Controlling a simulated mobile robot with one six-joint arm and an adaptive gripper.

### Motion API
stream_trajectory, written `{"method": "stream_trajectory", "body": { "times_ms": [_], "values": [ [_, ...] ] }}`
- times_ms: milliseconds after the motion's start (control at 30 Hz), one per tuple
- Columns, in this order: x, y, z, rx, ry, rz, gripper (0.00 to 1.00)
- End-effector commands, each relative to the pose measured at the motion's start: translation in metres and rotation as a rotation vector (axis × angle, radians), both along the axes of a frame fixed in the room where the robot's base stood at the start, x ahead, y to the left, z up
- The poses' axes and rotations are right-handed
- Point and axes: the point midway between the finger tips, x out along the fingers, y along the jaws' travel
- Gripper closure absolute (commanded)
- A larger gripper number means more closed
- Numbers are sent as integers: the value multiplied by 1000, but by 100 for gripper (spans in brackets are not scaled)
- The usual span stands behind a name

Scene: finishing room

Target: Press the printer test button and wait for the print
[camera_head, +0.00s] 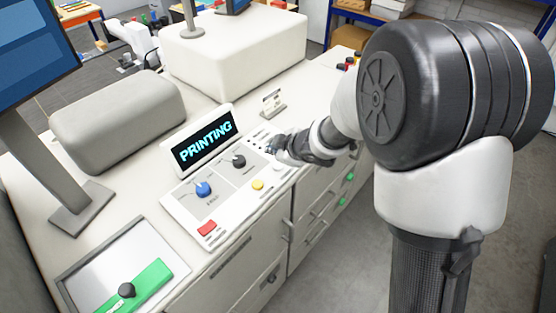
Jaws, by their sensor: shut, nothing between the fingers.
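A white control panel (222,208) lies on the counter. Its tilted display (203,140) reads "PRINTING" in light blue letters. The panel carries a blue knob (203,189), a black knob (238,160), a yellow button (258,184) and a red button (207,228). My gripper (274,145) is shut and empty at the panel's right end, low over it. I cannot tell whether its tips touch the panel, and my gripper may hide controls there. No printed sheet can be made out.
A large white box-shaped unit (235,55) and a grey rounded block (118,120) stand behind the panel. A small card stand (272,103) is close to my gripper. A monitor (35,45) is at left. A tray with a green piece (140,288) is at front left.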

Motion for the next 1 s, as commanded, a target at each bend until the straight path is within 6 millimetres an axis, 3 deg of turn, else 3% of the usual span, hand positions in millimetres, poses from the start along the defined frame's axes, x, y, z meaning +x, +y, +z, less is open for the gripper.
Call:
{"method": "stream_trajectory", "body": {
  "times_ms": [33, 267, 1000],
  "values": [
    [0, 0, 10, 0, 0, 0, 100],
    [0, 0, 28, 0, 0, 0, 100],
    [0, 0, 26, 0, 0, 0, 100]
  ]
}}
